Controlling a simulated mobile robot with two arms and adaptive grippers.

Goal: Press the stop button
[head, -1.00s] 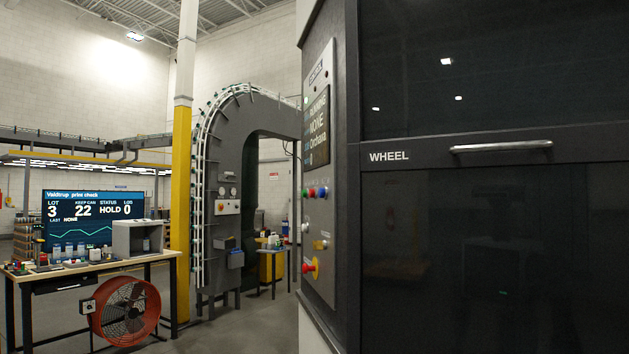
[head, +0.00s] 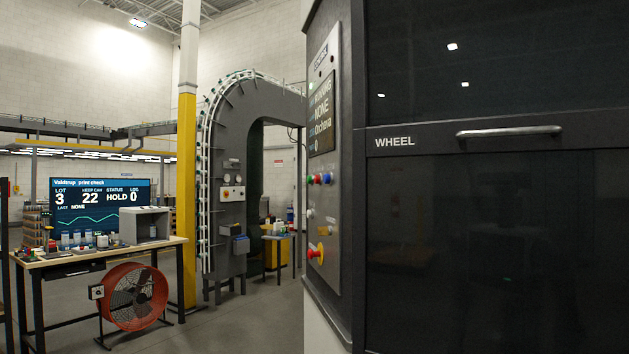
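The control panel (head: 330,215) is on the side of the dark machine, seen at a steep slant. On it, below a dark display (head: 321,117), sit a green button (head: 310,180), a red button (head: 318,179) and a blue button (head: 327,178) in a row. Lower down is a larger red mushroom button (head: 313,253) with yellow around it. The button labels are too small to read, so I cannot tell which one is marked stop. Neither of my grippers is in view, and nothing touches the panel.
The machine's dark front, marked WHEEL, with a bar handle (head: 509,132), fills the right side. At left stand a workbench (head: 110,258) with a screen (head: 100,205) and a red fan (head: 135,297). A yellow-and-white column (head: 187,200) stands beside a curved conveyor (head: 228,180). Grey floor (head: 250,325) shows clear before the panel.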

